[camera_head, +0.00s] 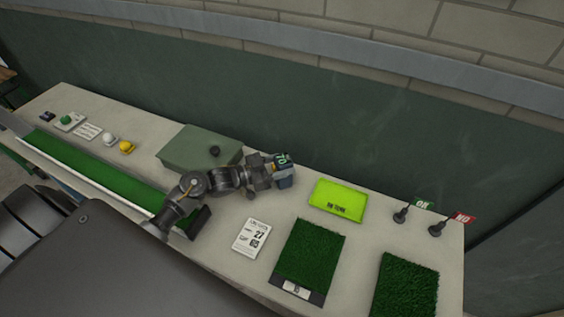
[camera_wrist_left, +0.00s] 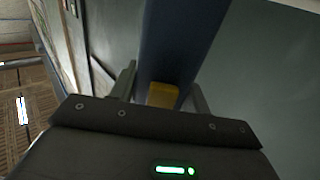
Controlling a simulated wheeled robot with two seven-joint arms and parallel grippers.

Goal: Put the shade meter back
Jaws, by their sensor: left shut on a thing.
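The shade meter (camera_head: 285,179) is a dark blue-grey device with a green display on top and a yellow part on its side. My left gripper (camera_head: 272,174) is shut on it, just right of the grey-green case. In the left wrist view the meter (camera_wrist_left: 180,40) is a dark blue body between the fingers, with a yellow block (camera_wrist_left: 163,95) at its near end. Whether the meter touches the table is hard to tell. My right gripper is not in view.
A grey-green case (camera_head: 185,143) with a black knob stands behind my left arm. A lime mat (camera_head: 337,201), turf squares (camera_head: 310,252) (camera_head: 406,287), a white card (camera_head: 251,238) and OK (camera_head: 424,205) and NO (camera_head: 464,217) signs with black stamps lie rightward. A green trough (camera_head: 90,165) runs left.

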